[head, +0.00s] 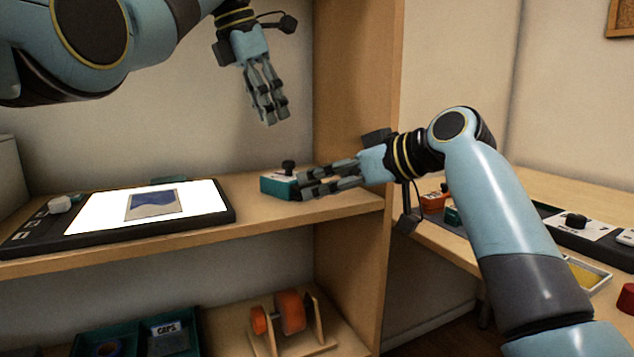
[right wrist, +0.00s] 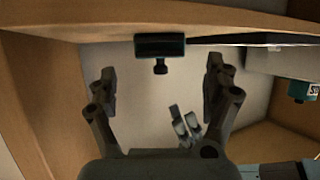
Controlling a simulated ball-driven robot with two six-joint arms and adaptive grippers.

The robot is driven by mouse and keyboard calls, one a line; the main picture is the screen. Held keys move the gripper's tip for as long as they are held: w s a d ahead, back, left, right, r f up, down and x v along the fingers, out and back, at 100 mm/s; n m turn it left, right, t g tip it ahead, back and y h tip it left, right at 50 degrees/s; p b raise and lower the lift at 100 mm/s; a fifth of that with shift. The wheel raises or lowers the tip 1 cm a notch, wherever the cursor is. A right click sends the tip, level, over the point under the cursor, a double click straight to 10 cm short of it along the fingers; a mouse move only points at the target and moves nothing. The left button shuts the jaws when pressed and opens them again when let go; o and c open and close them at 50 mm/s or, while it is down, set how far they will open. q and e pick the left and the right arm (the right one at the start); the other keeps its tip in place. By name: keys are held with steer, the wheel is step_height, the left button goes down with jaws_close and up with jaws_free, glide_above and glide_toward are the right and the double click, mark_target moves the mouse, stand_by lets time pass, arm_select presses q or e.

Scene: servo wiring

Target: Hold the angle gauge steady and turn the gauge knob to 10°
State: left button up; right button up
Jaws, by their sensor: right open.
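A small teal box with a black knob on top (head: 278,184) stands on the shelf; I take it for the angle gauge, but no scale or angle is readable. It also shows upside down in the right wrist view (right wrist: 160,46), its knob pointing down in the picture. My right gripper (head: 302,186) is open and empty, its fingertips close to the box's right side in the head view. In the wrist view the box lies beyond the fingertips, between their lines; contact is not visible. My left gripper (head: 276,119) hangs above the shelf, fingers down, holding nothing visible.
A dark panel with a lit screen (head: 90,215) lies on the shelf to the left. The wooden upright (head: 350,120) rises behind my right gripper. A lower shelf holds a teal tray (head: 200,330) and an orange spool (head: 290,312). A side table (head: 550,190) carries several devices.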

mark_target(310, 184)
steer(key=shift+x, duration=2.4)
